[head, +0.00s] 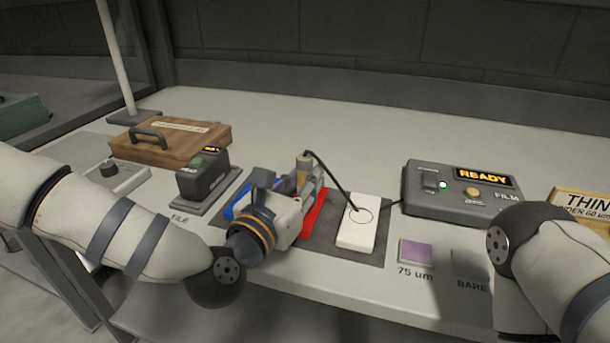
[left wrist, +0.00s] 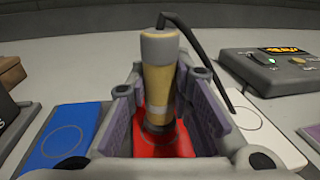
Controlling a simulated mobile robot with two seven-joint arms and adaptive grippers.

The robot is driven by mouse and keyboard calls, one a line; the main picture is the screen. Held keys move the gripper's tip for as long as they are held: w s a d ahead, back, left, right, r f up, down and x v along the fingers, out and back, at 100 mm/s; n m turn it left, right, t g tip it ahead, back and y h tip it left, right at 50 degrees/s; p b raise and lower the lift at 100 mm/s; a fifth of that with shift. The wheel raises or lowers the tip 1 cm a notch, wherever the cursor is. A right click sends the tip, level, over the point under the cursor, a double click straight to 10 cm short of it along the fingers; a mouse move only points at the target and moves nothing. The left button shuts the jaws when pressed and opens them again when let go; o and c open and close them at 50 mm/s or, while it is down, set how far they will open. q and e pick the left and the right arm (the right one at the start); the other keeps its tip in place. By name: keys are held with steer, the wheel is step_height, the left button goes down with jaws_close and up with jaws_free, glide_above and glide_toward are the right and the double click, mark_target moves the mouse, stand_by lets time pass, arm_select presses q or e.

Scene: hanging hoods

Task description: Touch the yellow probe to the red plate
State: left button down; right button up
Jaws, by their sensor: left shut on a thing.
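The yellow probe (head: 303,172) is held roughly upright in my left gripper (head: 299,190), with a grey cap and a black cable at its top. In the left wrist view, the probe (left wrist: 158,85) stands between the finger pads of the gripper (left wrist: 162,105). Its lower end is over the red plate (head: 314,216), which also shows under the fingers (left wrist: 182,150). I cannot tell whether the tip touches the plate. The gripper hides much of the red plate in the head view. My right arm shows at the right, but its gripper is out of view.
A blue plate (head: 239,203) lies left of the red one, and a white plate (head: 358,228) lies right. The gauge box reading READY (head: 461,190) stands further right. A purple 75 um square (head: 416,253) lies in front. A wooden case (head: 168,142) and a dark device (head: 203,178) stand left.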

mark_target(305, 156)
arm_select(q)
steer(key=shift+f, duration=0.6)
arm_select(e)
steer(key=shift+s+f, duration=0.3)
stand_by(0.8)
arm_select(q)
steer(key=shift+r+p, duration=0.95)
steer(key=shift+r, duration=2.7)
arm_select(e)
steer(key=shift+t, duration=0.5)
steer(key=w+r, duration=0.3)
arm_select(q)
steer(key=shift+f, duration=0.1)
